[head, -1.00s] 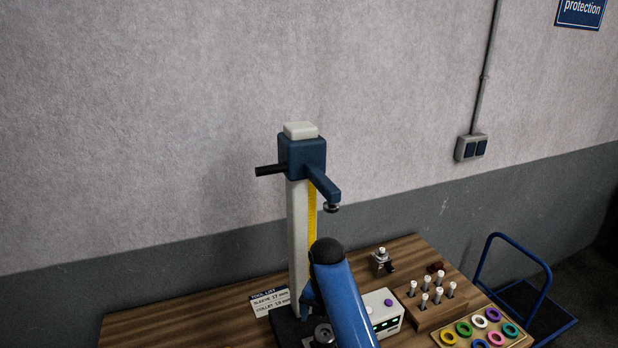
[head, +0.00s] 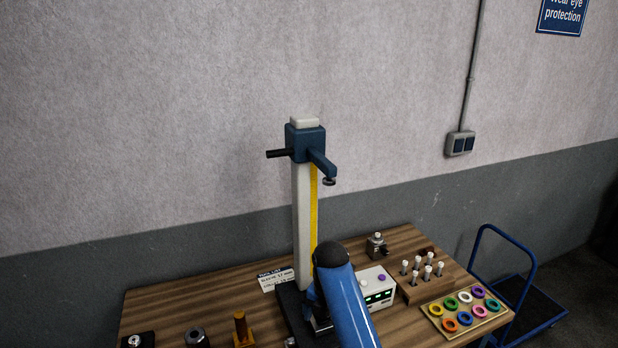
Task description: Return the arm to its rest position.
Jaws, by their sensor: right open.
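My right arm, blue with a dark rounded joint, rises from the bottom of the head view in front of the measuring stand. My right gripper (head: 316,310) is open and mostly hidden beside and behind this arm, low over the stand's dark base. I cannot see anything between its jaws. My left gripper is not in view.
The stand (head: 301,215) has a blue head with a side arm (head: 322,163). A white box with a display (head: 375,287), a wooden pin block (head: 424,287) and a tray of coloured rings (head: 433,312) are to the right. A blue trolley (head: 520,255) stands beyond the table.

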